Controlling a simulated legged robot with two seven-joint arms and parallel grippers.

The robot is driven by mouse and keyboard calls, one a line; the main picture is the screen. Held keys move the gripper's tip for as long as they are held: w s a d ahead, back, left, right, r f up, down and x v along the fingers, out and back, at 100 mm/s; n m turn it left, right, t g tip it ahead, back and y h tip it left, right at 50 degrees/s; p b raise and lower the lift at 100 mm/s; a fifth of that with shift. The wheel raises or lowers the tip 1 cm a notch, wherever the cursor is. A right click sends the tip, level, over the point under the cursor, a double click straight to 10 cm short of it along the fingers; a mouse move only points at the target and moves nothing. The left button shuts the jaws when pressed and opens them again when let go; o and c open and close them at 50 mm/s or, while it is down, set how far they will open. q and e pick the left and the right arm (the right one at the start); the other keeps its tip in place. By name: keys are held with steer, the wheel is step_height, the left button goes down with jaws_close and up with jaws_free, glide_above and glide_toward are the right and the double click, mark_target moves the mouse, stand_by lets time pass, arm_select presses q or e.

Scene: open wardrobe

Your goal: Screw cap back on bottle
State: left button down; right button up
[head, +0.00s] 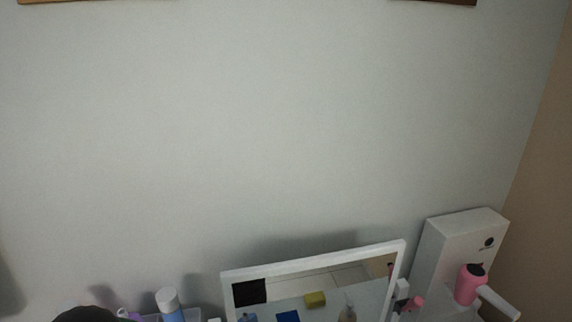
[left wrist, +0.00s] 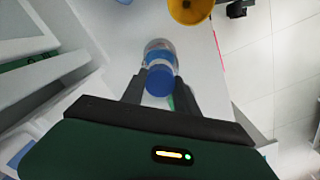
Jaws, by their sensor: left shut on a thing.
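My left gripper (left wrist: 159,78) shows in the left wrist view with a dark finger on each side of a blue cap (left wrist: 160,82). It is shut on this cap. Just beyond the cap is a clear and pale blue bottle (left wrist: 159,50), in line with it. I cannot tell whether the cap is seated on the bottle's neck or apart from it. Neither the cap nor this gripper can be made out in the head view. My right gripper is in neither view.
In the left wrist view a yellow round container (left wrist: 190,10) stands close past the bottle, and white frames (left wrist: 45,45) lie left. In the head view a white-framed mirror (head: 315,257), a white box (head: 462,245), a pink bottle (head: 467,288) and a blue bottle (head: 170,306) line the wall.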

arm_select(q)
steer(key=m+p, duration=0.1)
steer(key=m, duration=0.6)
steer(key=shift+r+m+p, duration=0.15)
steer(key=shift+m+p, duration=0.15)
steer(key=m+p, duration=0.1)
steer(key=m, duration=0.5)
steer(key=shift+m+p, duration=0.3)
steer(key=shift+m, duration=0.5)
steer(key=c, duration=0.9)
jaws_free()
steer(key=shift+o, duration=0.2)
steer(key=shift+c, duration=0.3)
